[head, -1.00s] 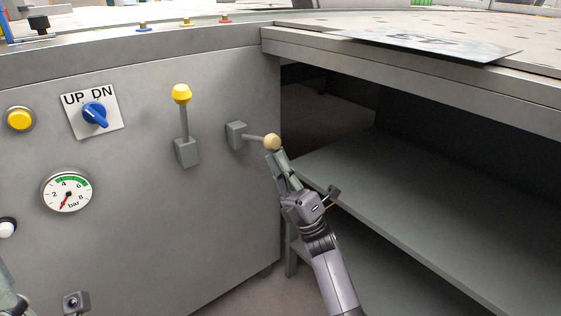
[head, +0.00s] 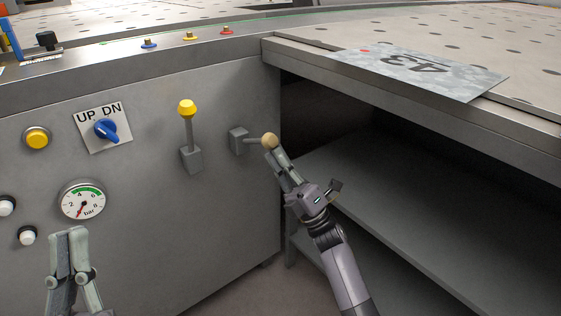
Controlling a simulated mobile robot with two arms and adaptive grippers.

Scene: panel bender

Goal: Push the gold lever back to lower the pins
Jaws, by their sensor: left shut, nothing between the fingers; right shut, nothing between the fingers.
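The gold lever, with a pale gold ball knob (head: 269,141), sticks out to the right from a grey block (head: 238,141) on the machine's front panel, near its right edge. To its left, a second lever with a bright yellow knob (head: 187,107) stands upright. My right gripper (head: 274,161) is shut and empty, its fingertips at the underside of the gold knob. They seem to touch it, but I cannot be sure. My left gripper (head: 70,236) is shut and empty at the lower left, in front of the panel below the gauge. No pins can be made out.
The panel also carries a blue UP/DN switch (head: 106,129), a yellow button (head: 37,138), a pressure gauge (head: 82,201) and white buttons. A marked metal sheet (head: 420,72) lies on the table at the right. Below the table is a shelf (head: 420,200).

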